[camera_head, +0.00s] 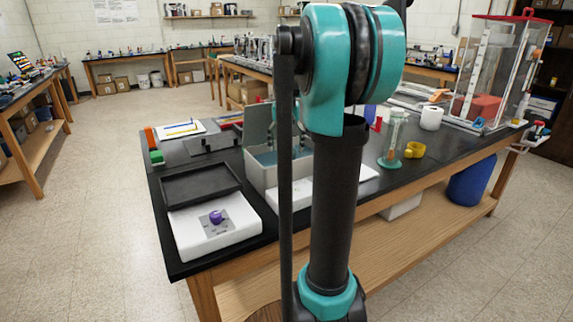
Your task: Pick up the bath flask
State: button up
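A grey water bath (262,177) with a raised lid (258,124) and bluish water (266,158) stands on the black bench (183,259). My teal and black arm crosses in front of it and hides its right part. I cannot make out a flask in the bath; it may be hidden behind my arm. My gripper is outside this view, so its state does not show.
Left of the bath are a white device (190,238) with a small purple object (216,217) and a black tray (188,187). Right of my arm stand a clear cylinder on a green base (395,135), a yellow ring (414,150), a white roll (431,118) and a tall clear cabinet (497,65).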

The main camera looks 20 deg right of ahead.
aim_at(287, 160)
jog(key=shift+w+d+f, duration=0.1)
jog(key=shift+w+f, duration=0.1)
jog(key=shift+f, duration=1.45)
jog(key=shift+w+d+f, duration=0.1)
jog(key=shift+w+f, duration=0.05)
jog(key=shift+f, duration=1.5)
jog(key=shift+c, duration=0.6)
jog(key=c, duration=1.2)
